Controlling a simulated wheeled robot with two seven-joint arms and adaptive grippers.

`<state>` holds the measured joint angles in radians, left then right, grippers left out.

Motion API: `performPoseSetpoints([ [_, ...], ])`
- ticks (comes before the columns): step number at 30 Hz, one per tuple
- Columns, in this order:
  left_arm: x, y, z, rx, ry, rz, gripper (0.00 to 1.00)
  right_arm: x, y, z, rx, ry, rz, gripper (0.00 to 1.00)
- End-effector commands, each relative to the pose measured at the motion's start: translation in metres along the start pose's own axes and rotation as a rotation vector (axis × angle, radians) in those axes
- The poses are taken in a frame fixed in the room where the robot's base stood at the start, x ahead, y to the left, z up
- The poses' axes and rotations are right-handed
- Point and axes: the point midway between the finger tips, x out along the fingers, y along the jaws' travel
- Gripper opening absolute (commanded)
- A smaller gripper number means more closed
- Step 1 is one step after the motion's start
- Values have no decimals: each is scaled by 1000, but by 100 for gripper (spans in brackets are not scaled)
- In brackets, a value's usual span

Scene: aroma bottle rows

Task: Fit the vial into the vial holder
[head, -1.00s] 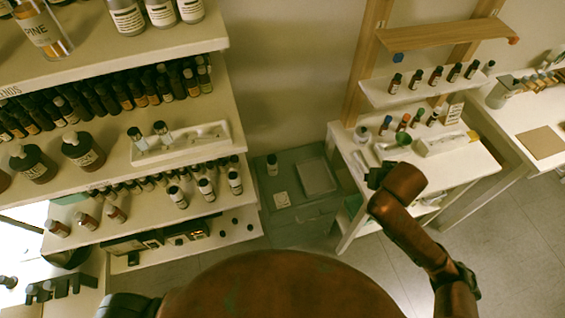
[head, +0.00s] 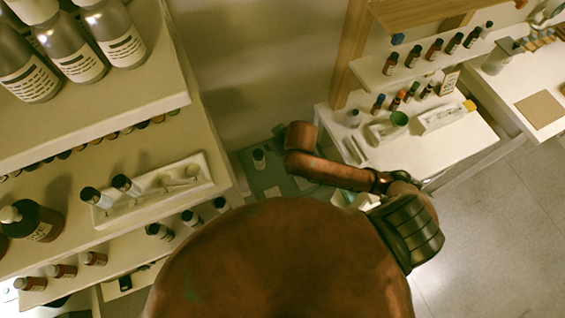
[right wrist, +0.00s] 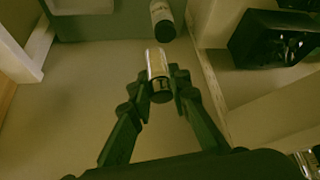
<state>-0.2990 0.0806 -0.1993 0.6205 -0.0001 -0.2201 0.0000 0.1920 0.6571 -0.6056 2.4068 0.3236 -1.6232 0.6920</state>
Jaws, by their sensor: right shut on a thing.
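In the right wrist view, my right gripper (right wrist: 158,88) is shut on a small clear vial (right wrist: 158,62) with a dark band at its near end. A white vial holder (head: 207,183) lies on the left shelf. Two dark-capped vials (head: 96,197) (head: 125,185) stand at its left part, and round sockets show to their right. The held vial is apart from the holder. My left gripper is out of view.
Large silver bottles (head: 78,58) stand on the shelf above the holder, and a brown pump bottle (head: 35,222) stands left of it. Several small bottles sit on the shelf below. A white table (head: 440,150) with bottles is at the right. A bottle (right wrist: 162,20) stands beyond the held vial.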

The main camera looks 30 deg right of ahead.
Motion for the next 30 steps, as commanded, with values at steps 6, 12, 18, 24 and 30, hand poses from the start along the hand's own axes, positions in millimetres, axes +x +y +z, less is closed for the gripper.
performPoseSetpoints([
  [6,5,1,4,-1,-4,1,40,41,-32,95,-174,-3,-114,0],
  [12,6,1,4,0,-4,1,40,49,-48,131,-248,16,-168,0],
  [18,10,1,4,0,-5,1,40,74,-28,123,-258,21,-169,0],
  [24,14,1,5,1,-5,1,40,110,5,105,-254,20,-169,0],
  [30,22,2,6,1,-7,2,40,153,28,102,-252,17,-172,0],
])
